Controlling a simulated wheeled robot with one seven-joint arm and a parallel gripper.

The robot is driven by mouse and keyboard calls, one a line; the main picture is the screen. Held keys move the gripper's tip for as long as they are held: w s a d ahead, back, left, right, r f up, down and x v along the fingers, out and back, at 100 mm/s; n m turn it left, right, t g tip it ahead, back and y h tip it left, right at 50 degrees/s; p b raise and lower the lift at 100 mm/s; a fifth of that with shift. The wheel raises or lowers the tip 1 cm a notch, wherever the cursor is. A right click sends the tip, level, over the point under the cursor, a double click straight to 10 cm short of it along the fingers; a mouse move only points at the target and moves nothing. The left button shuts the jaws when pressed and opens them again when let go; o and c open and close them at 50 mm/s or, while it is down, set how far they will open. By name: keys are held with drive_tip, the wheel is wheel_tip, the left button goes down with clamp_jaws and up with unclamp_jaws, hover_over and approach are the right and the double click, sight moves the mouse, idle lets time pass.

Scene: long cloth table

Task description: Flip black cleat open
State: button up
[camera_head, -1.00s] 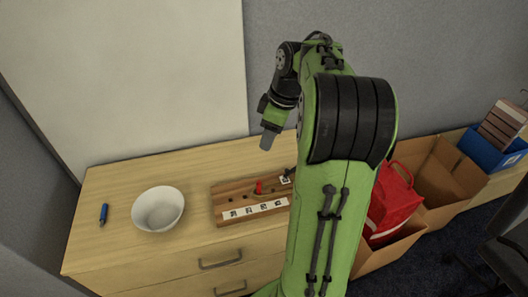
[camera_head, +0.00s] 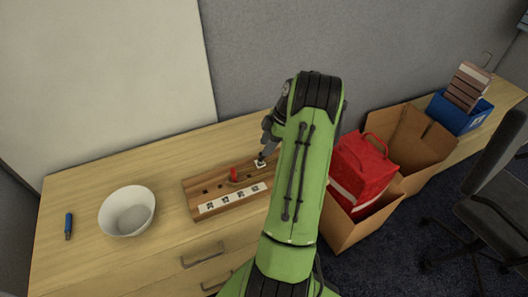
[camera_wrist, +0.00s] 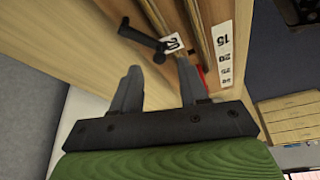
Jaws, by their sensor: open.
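The black cleat (camera_wrist: 140,36) is a lever with a rounded knob at its end, on the wooden board (camera_wrist: 222,12) beside a small white tag (camera_wrist: 172,43). In the head view the cleat (camera_head: 261,157) is a small dark shape near the board's right end. My gripper (camera_wrist: 160,65) is open, with nothing visible between its fingers. Its fingertips point toward the cleat, which appears just beyond them; I cannot tell whether they touch. In the head view my arm hides most of my gripper and part of the board's right end.
A red cleat (camera_head: 234,175) stands on the board behind a row of white labels (camera_head: 232,197). A white bowl (camera_head: 127,210) and a blue tool (camera_head: 68,226) lie to the left. A cardboard box with a red bag (camera_head: 362,170) is at the right. Table between bowl and wall is clear.

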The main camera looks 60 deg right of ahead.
drive_tip(key=x, duration=0.2)
drive_tip(key=shift+w+f, duration=0.1)
drive_tip(key=shift+f, duration=0.3)
clamp_jaws()
drive_tip(key=m+b, duration=0.1)
drive_tip(key=m, duration=0.1)
drive_tip(key=w+m+h+b, duration=0.1)
drive_tip(key=shift+w+m+t, duration=0.25)
drive_tip(key=shift+m+t, duration=0.05)
drive_tip(key=shift+m, duration=0.1)
drive_tip(key=shift+w+m+h, duration=0.3)
drive_tip(key=shift+m+h, duration=0.2)
drive_tip(key=shift+m, duration=0.5)
drive_tip(key=shift+d, duration=0.1)
drive_tip(key=shift+r, duration=0.1)
unclamp_jaws()
